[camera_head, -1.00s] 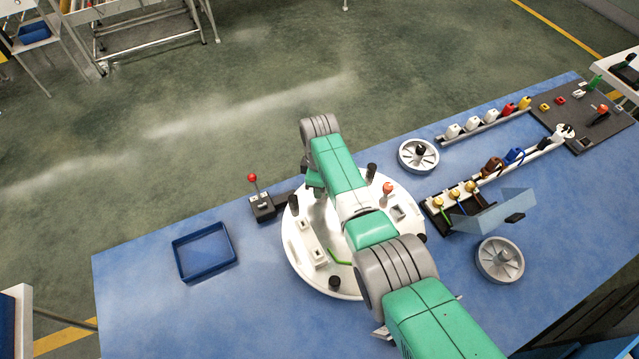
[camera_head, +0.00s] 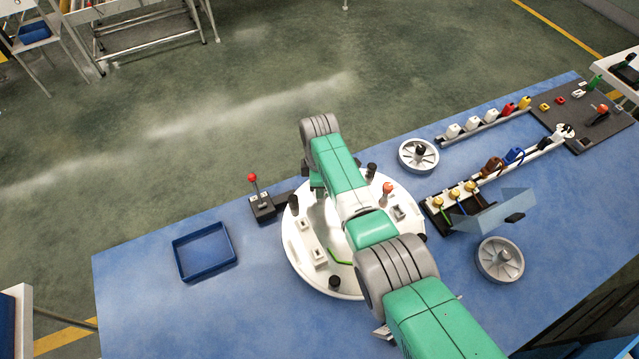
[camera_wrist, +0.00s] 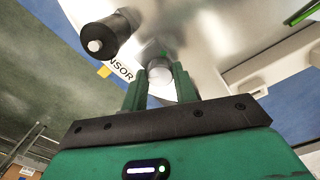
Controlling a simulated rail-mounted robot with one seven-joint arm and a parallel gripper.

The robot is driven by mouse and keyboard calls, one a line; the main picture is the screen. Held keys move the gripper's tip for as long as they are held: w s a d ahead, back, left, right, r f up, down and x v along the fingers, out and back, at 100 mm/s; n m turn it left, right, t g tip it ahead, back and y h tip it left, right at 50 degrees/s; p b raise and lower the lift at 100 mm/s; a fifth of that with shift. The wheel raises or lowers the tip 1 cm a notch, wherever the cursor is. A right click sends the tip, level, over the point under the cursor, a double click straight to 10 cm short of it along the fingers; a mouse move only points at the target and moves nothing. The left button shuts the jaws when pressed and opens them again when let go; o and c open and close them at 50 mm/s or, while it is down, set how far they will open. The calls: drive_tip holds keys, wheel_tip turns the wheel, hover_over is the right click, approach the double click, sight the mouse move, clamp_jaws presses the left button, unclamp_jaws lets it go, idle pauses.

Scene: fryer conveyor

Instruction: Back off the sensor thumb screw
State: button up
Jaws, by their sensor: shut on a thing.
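In the wrist view, my gripper (camera_wrist: 160,84) has its two green fingers closed around a small round pale metal piece (camera_wrist: 159,72), which looks like the sensor thumb screw. It sits beside a white label (camera_wrist: 120,68) whose visible letters end in "NSOR". The fingers hide its sides. In the head view, my arm covers the gripper and the screw, over the round white plate (camera_head: 300,268).
A black post with a pale tip (camera_wrist: 108,34) stands close to the left of my fingers. On the blue table are a red-knobbed lever box (camera_head: 262,205), an empty blue tray (camera_head: 204,252), grey wheels (camera_head: 499,261) and a connector strip (camera_head: 452,203).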

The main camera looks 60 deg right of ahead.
drive_tip(key=o, duration=1)
drive_tip(key=shift+c, duration=0.2)
drive_tip(key=shift+r, duration=0.1)
wheel_tip(320, 180, up, 8)
drive_tip(key=shift+f+p, duration=0.15)
drive_tip(key=shift+p, duration=1.05)
